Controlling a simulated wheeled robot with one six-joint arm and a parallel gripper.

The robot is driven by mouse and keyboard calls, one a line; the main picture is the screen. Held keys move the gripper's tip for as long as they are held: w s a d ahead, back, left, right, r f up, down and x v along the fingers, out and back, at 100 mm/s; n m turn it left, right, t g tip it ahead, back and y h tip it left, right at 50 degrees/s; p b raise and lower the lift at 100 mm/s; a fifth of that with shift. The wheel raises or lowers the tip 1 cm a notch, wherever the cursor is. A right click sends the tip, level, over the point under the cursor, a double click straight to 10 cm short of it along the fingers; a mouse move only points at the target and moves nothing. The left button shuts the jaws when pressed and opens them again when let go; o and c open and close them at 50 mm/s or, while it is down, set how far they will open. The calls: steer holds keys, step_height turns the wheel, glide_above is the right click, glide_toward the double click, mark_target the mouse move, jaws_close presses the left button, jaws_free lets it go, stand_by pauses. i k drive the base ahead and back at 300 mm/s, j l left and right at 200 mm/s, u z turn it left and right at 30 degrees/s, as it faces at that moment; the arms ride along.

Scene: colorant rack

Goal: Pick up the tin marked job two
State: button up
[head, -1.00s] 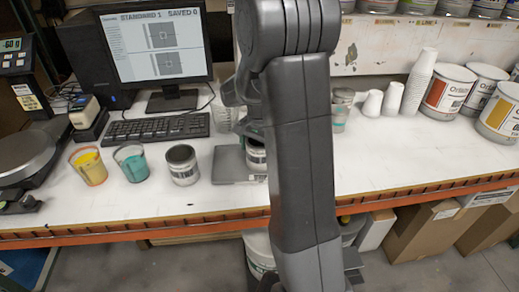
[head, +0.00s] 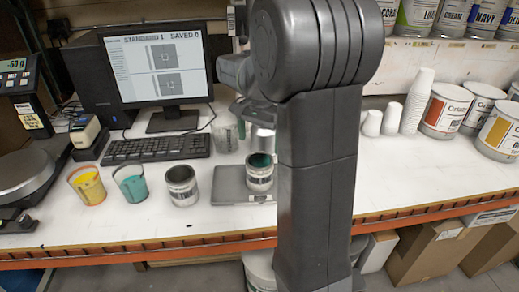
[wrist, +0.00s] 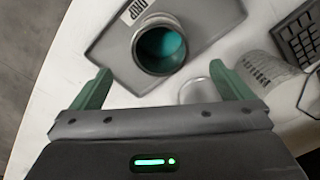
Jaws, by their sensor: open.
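Two open tins stand on the bench. One tin (head: 260,180), with teal inside, stands on a grey flat plate (head: 226,184); the other tin (head: 182,190) stands on the bench to its left. I cannot read a job mark on either. My gripper (head: 252,122) is above and behind the plate tin, partly hidden by my arm. In the wrist view, my gripper (wrist: 161,72) is open and empty, with a green finger on each side. The teal-filled tin (wrist: 160,48) lies ahead, roughly between the fingers, on the plate (wrist: 100,45).
Yellow (head: 86,186) and teal (head: 131,184) cups stand left of the tins. Paper cups (head: 416,100) and large tins (head: 446,110) are at the right. My arm hides the bench's middle.

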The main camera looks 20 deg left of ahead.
mark_target(181, 179)
steer(key=u, duration=1.85)
steer(key=i+j+u, duration=0.1)
steer(key=j+u, duration=0.25)
